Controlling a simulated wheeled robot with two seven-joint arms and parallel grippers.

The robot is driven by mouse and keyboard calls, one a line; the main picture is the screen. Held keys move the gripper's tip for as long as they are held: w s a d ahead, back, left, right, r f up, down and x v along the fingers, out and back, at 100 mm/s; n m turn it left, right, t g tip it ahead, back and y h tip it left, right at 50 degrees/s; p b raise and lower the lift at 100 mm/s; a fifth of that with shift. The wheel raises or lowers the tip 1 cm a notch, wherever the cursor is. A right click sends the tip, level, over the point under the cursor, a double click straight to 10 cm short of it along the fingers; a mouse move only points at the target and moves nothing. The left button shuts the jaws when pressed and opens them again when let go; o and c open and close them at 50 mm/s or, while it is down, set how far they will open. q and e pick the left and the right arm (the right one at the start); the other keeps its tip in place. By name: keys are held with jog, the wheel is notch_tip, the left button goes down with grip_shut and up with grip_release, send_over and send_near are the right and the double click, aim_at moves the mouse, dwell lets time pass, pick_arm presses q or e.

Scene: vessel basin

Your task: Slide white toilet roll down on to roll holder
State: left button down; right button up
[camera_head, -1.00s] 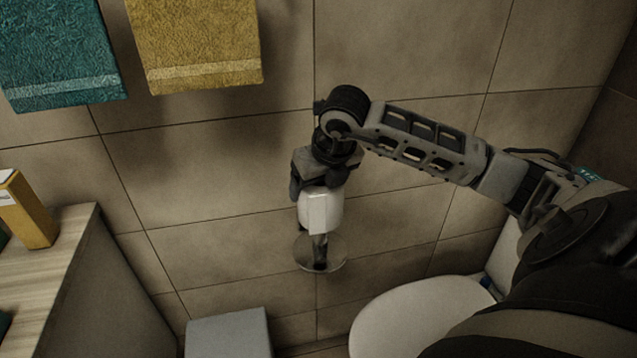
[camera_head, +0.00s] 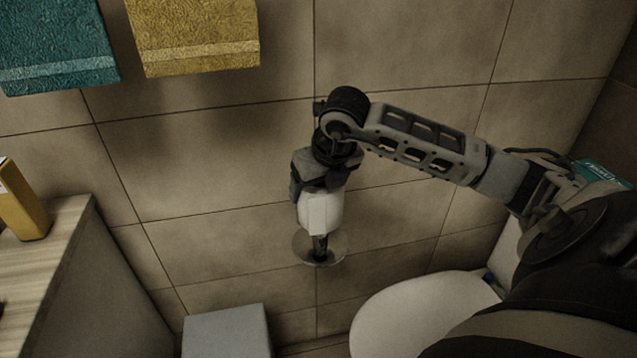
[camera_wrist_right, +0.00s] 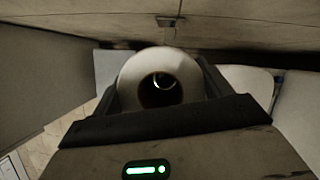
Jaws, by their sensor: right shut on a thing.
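The white toilet roll (camera_head: 320,214) is in my right gripper (camera_head: 318,192), which points down the wall. In the right wrist view the roll (camera_wrist_right: 129,80) sits between the fingers of the right gripper (camera_wrist_right: 160,98), and its dark core faces the camera. A small bright ring shows inside the core. The roll holder (camera_head: 331,254) has a round base plate and a short dark post, directly below the roll in the head view. The roll hides the upper part of the post, so I cannot tell how far the post is inside the core. My left gripper is not in view.
A white toilet lid (camera_head: 415,312) is at the lower right. A grey box-like bin (camera_head: 227,332) stands at the lower left of the holder. A wooden counter (camera_head: 45,250) carries a yellow box (camera_head: 22,205). Teal (camera_head: 55,45) and yellow (camera_head: 193,38) towels hang above.

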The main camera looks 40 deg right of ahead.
jog(key=shift+f+b, duration=0.4)
jog(key=shift+f, duration=0.15)
jog(key=shift+f+b, duration=0.95)
jog(key=shift+f, duration=0.05)
jog(key=shift+f+b, duration=0.85)
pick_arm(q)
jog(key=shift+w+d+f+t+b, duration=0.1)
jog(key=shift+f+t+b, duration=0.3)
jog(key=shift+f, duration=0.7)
pick_arm(e)
jog(key=shift+f, duration=0.5)
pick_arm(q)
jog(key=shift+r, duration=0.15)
pick_arm(e)
jog(key=o, duration=1)
jog(key=shift+o, duration=0.2)
